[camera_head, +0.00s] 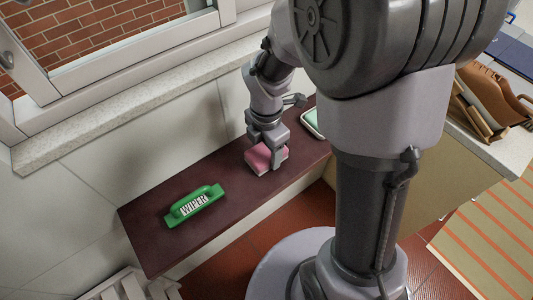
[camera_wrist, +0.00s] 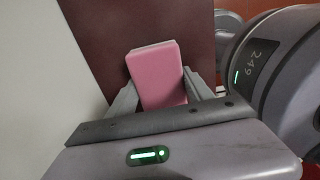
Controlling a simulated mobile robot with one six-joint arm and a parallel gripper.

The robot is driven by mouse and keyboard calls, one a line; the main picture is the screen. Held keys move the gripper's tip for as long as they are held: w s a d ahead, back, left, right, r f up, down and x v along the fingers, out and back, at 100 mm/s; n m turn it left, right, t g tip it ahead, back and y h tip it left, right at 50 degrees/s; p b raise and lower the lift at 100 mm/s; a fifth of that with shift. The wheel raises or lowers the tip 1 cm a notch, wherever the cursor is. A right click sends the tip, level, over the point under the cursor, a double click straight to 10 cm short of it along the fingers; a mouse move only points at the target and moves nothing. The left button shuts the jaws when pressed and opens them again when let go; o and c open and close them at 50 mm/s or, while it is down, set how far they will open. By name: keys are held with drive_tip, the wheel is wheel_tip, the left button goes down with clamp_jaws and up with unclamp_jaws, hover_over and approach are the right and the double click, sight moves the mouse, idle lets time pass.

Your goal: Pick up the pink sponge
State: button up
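The pink sponge (camera_head: 262,157) is a small block with a paler edge, at the dark red-brown shelf (camera_head: 165,240). My gripper (camera_head: 267,150) reaches down over it, with one finger in front of the sponge. In the wrist view, the sponge (camera_wrist: 159,75) lies between the two grey fingers of my gripper (camera_wrist: 160,78), which appear to touch its left and right sides. My gripper looks shut on it. I see no clear gap between the sponge and the shelf.
A pale-rimmed dish with a mint-green item (camera_head: 312,121) is at the right, close to my arm. The wall and window ledge (camera_head: 130,118) run behind. Shelf between wiper and sponge is clear.

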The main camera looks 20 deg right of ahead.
drive_tip(key=c, duration=0.3)
drive_tip(key=shift+r, duration=0.1)
